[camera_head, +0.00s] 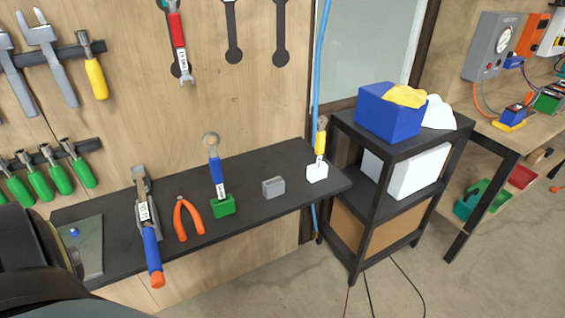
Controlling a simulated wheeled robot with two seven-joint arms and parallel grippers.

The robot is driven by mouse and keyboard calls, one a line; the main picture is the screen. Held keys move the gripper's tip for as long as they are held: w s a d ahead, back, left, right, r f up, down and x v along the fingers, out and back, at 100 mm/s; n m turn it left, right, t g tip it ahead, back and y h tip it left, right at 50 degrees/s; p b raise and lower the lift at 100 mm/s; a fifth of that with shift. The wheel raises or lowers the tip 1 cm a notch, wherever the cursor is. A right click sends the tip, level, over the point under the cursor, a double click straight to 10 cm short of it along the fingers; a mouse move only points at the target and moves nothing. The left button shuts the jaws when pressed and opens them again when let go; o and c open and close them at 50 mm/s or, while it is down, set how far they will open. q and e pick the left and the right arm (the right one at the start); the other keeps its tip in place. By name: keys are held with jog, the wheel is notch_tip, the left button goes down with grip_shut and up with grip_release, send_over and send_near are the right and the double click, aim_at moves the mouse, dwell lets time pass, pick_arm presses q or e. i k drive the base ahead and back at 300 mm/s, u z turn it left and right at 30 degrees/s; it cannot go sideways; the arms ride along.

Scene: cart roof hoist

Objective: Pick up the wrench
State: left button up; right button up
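A wrench with a red handle and white label (178,42) hangs head-down on the wooden wall, over a dark tool outline. A blue-handled wrench (216,172) with a ring head at its top stands upright in a green block (222,207) on the dark shelf (262,172). A yellow-handled wrench (320,143) stands upright in a white block (317,173) near the shelf's right end. A grey block (273,187) between them stands empty. A dark rounded part at the lower left looks like my arm. No gripper fingers show in this view.
Orange pliers (188,219) and a blue-and-orange-handled tool (150,245) lie on the shelf's left part. A black rack (345,207) with a blue bin (388,112) stands right of the shelf. A blue hose (317,75) hangs between them. Open floor shows at the lower right.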

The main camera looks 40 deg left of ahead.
aim_at(214, 160)
jog(key=z, duration=0.15)
jog(key=i, duration=1.75)
jog(key=u, duration=2.5)
